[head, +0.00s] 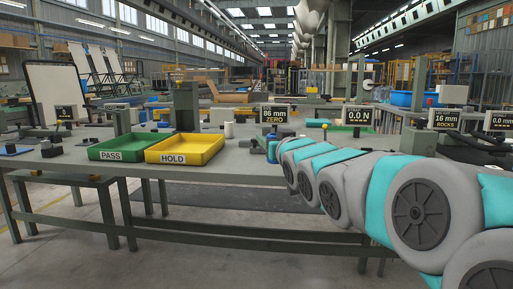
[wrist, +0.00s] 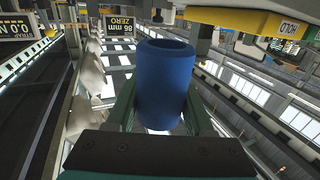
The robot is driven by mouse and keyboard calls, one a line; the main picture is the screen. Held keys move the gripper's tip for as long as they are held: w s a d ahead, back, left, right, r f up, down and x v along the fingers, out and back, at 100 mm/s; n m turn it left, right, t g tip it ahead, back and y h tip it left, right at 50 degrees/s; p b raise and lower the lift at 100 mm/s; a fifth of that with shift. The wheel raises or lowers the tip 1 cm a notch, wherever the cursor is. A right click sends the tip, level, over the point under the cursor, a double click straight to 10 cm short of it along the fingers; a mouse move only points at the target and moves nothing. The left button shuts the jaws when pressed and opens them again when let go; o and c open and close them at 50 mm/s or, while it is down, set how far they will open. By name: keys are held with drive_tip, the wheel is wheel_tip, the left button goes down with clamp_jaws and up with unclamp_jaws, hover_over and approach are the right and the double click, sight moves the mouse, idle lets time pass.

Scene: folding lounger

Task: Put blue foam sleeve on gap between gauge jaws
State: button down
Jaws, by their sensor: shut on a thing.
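The blue foam sleeve (wrist: 163,85) is a hollow cylinder that fills the middle of the wrist view, its open end facing up in the picture. My gripper (wrist: 160,108) is shut on it, with one green finger on each side. In the head view a small part of the sleeve (head: 272,151) shows at the end of my arm, by the bench. The gauge display (head: 274,115), with a mm reading and ZERO, stands just behind it. It also shows upside down in the wrist view (wrist: 120,23). The gauge jaws and their gap cannot be made out clearly.
A green PASS tray (head: 127,152) and a yellow HOLD tray (head: 186,161) stand on the bench left of my gripper. Further displays (head: 357,115) stand to the right. My arm hides much of the bench's right side.

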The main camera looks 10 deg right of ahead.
drive_tip(key=w, duration=0.2)
drive_tip(key=w+a, duration=0.1)
drive_tip(key=w, duration=0.5)
drive_tip(key=shift+w+a+f, duration=0.1)
drive_tip(key=shift+a+f, duration=0.2)
drive_tip(key=shift+f, duration=0.1)
drive_tip(key=shift+w+a+p, duration=0.2)
drive_tip(key=shift+w+p, duration=0.1)
drive_tip(key=shift+w, duration=0.55)
drive_tip(key=shift+w+f, duration=0.25)
drive_tip(key=shift+s+f, duration=0.1)
drive_tip(key=shift+f, duration=1.2)
drive_tip(key=shift+f, duration=0.1)
drive_tip(key=shift+f, duration=0.15)
drive_tip(key=shift+c, duration=1.4)
unclamp_jaws()
